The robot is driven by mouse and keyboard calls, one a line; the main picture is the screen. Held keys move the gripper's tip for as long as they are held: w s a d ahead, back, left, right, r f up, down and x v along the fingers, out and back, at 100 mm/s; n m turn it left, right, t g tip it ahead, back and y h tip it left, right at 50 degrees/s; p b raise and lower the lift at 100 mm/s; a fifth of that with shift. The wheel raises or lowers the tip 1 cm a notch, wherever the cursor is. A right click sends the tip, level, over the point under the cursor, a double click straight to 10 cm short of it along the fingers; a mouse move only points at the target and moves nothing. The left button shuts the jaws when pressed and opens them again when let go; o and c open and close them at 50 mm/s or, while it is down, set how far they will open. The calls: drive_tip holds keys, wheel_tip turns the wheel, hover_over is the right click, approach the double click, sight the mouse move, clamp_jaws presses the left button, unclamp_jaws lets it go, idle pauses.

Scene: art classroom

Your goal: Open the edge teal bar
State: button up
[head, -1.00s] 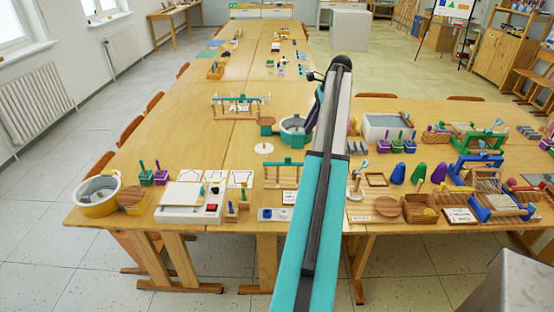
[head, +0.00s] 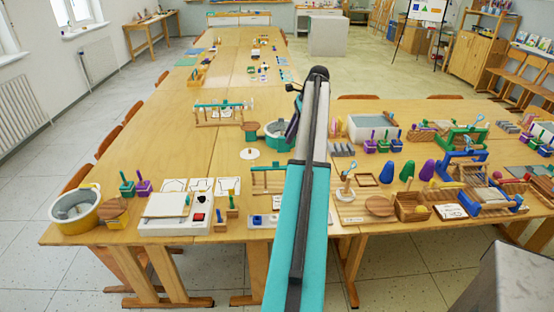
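Two wooden frames with teal bars stand on the table. The nearer teal bar (head: 277,168) is at the middle front, just left of my arm and close to the table's front edge. The farther teal bar (head: 222,104) is further back and to the left. I cannot tell from the picture how either bar is hinged or latched. My teal arm reaches forward over the table. My gripper (head: 294,124) is a small dark shape at its far end, beside the teal pot (head: 278,134). Its fingers are mostly hidden behind the arm, and I see nothing clearly held.
Purple, green and blue cones (head: 407,172), a wooden basket (head: 412,212) and a blue frame (head: 474,203) crowd the right. Bare tabletop (head: 160,140) lies at the left.

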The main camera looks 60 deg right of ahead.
drive_tip(key=p+x, duration=0.2)
drive_tip(key=x, duration=1.1)
drive_tip(key=shift+s+p, duration=0.1)
drive_tip(key=shift+p, duration=0.25)
clamp_jaws()
